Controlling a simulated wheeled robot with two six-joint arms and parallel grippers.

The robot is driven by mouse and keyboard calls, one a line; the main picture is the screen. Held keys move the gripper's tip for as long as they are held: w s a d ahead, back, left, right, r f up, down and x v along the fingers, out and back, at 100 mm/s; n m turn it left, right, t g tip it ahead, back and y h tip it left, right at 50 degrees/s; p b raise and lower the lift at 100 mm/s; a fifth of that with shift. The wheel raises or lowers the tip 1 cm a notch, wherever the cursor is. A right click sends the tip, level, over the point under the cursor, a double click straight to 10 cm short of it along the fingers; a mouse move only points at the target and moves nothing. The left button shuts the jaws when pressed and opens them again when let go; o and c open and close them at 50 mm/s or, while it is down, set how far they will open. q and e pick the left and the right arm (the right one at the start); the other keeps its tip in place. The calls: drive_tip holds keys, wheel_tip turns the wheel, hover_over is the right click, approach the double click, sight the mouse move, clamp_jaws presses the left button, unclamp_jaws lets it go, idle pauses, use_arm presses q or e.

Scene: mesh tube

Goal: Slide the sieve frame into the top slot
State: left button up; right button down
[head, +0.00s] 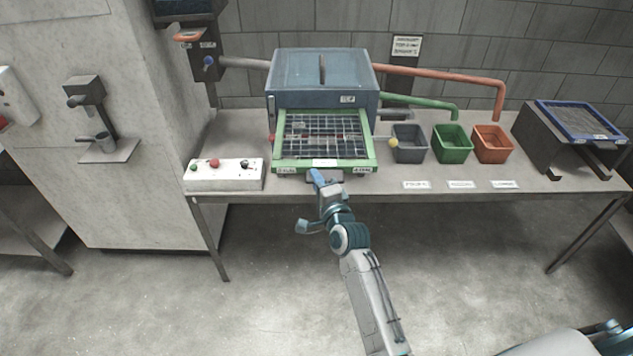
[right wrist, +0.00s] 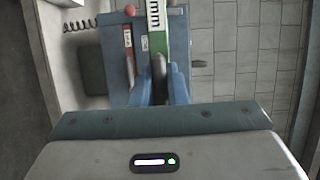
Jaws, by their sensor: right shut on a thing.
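The sieve frame is a green-rimmed rectangle (head: 289,163) with dark mesh, lying nearly flat in front of the blue machine housing (head: 322,75). Its far edge meets the front of the housing; how far it reaches into a slot is hidden. My right gripper (head: 322,178) is shut on the middle of the frame's near edge. In the right wrist view, the green edge with a white label (right wrist: 156,42) runs between my blue right fingers (right wrist: 163,82). The slot opening cannot be made out. My left gripper is not in view.
A white control box (head: 222,175) stands left of the frame. Grey (head: 409,146), green (head: 453,142) and orange (head: 492,144) bins stand to the right, near a yellow knob (head: 394,142). A blue-rimmed frame (head: 540,108) rests on a dark stand at far right.

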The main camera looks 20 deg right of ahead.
sight(316, 152)
drive_tip(key=shift+w+d+r, duration=0.1)
drive_tip(key=shift+w+d, duration=0.15)
drive_tip(key=shift+w, duration=0.55)
drive_tip(key=shift+w+d, duration=0.2)
drive_tip(key=shift+w, duration=0.65)
drive_tip(key=shift+w+d+r, duration=0.1)
drive_tip(key=shift+w+d, duration=0.15)
drive_tip(key=shift+w, duration=0.55)
drive_tip(key=shift+w+d+f+b, duration=0.1)
drive_tip(key=shift+w+d+b, duration=0.15)
drive_tip(key=shift+w, duration=0.55)
drive_tip(key=shift+w+d+r+b, duration=0.1)
drive_tip(key=shift+w+d+b, duration=0.1)
drive_tip(key=shift+w, duration=0.65)
drive_tip(key=shift+w+d+f+b, duration=0.1)
drive_tip(key=shift+w+d+b, duration=0.15)
drive_tip(key=shift+w, duration=0.55)
drive_tip(key=c, duration=1.4)
unclamp_jaws()
drive_tip(key=shift+o, duration=0.2)
drive_tip(key=shift+s+f, duration=0.15)
drive_tip(key=shift+s, duration=0.2)
drive_tip(key=s, duration=0.3)
drive_tip(key=s+b, duration=0.1)
drive_tip(key=s, duration=0.3)
drive_tip(key=s+d+b, duration=0.1)
drive_tip(key=s, duration=0.2)
drive_tip(key=shift+s, duration=0.15)
